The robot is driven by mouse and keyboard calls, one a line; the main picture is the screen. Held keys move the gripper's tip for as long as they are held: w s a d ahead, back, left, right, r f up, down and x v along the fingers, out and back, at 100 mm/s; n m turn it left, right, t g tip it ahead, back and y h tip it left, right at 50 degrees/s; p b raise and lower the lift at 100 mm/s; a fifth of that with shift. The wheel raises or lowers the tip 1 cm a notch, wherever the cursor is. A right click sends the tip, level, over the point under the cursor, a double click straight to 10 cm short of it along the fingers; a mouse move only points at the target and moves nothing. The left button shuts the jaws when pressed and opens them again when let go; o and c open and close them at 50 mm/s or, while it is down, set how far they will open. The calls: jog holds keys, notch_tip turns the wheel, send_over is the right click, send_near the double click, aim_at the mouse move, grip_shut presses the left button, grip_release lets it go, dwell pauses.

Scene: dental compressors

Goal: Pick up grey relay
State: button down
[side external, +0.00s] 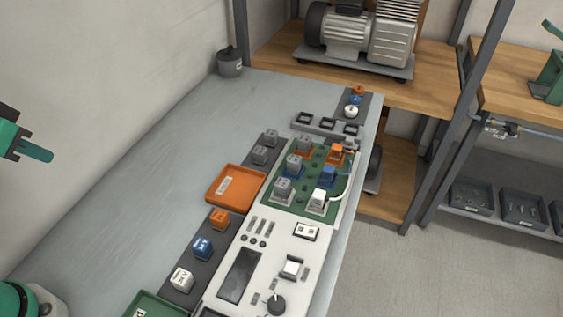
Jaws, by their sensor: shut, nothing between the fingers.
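My gripper (38,152) is at the left edge, green, high above the bench and far from the relays. Its fingers are together and empty. Two grey relays, one nearer (260,155) and one farther (271,138), stand on a dark strip behind the orange tray. More grey relays sit on the green board: one at its back left (303,141), one in the middle (294,162) and one in front (283,187). I cannot tell which one the task means.
The orange tray (233,171) lies left of the board. Orange (220,218), blue (202,247) and white (181,279) relays stand on a nearer strip. A green tray (150,306) is at the bottom. The bench's left half (130,180) is clear.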

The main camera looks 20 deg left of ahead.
jog(key=c, duration=1)
grip_release()
jog(key=shift+c, duration=0.2)
jog(key=shift+r, duration=0.1)
